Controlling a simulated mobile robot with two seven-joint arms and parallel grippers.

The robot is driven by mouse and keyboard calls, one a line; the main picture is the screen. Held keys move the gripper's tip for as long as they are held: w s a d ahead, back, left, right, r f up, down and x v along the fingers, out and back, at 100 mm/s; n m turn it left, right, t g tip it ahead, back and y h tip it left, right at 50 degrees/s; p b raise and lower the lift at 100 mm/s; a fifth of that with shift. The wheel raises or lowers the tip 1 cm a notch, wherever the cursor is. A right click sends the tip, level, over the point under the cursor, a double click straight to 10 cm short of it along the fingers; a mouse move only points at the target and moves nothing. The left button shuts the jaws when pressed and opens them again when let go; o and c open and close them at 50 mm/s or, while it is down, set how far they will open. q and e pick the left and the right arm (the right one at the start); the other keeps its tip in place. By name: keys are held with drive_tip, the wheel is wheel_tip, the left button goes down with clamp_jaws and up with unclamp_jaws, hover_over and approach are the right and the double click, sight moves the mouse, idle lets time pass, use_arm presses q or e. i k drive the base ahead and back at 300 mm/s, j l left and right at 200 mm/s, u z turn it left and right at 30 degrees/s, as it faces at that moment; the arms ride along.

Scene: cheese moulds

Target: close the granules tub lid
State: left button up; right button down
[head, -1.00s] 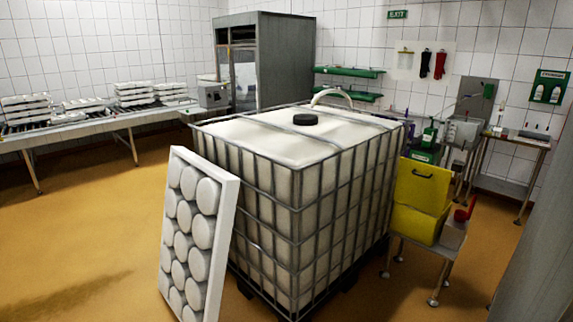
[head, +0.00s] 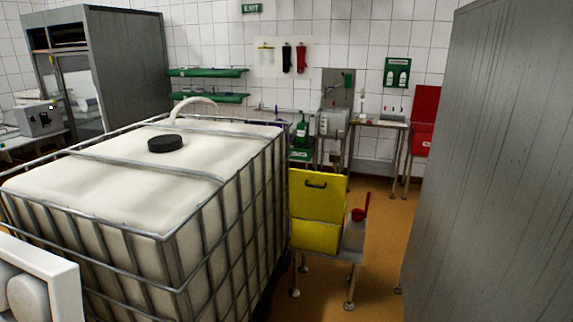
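The granules tub is most likely the yellow tub (head: 316,236) on a small metal stand, right of the big caged tank. Its yellow lid (head: 317,195) stands upright and open at the back, with a dark handle near its top edge. The tub's inside is hidden from this angle. Neither of my grippers shows in the head view.
A large white caged tank (head: 120,165) with a black cap fills the left. A red scoop (head: 361,209) stands beside the tub on the stand (head: 350,257). A grey wall or panel (head: 490,180) closes the right side. Yellow-brown floor (head: 378,270) is free between stand and panel.

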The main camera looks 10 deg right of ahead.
sight(313, 196)
drive_tip(key=i+l+z, duration=0.15)
drive_tip(key=i+l, duration=0.15)
drive_tip(key=i, duration=0.2)
drive_tip(key=i+l+z, duration=0.15)
drive_tip(key=i, duration=0.4)
drive_tip(key=l, duration=0.1)
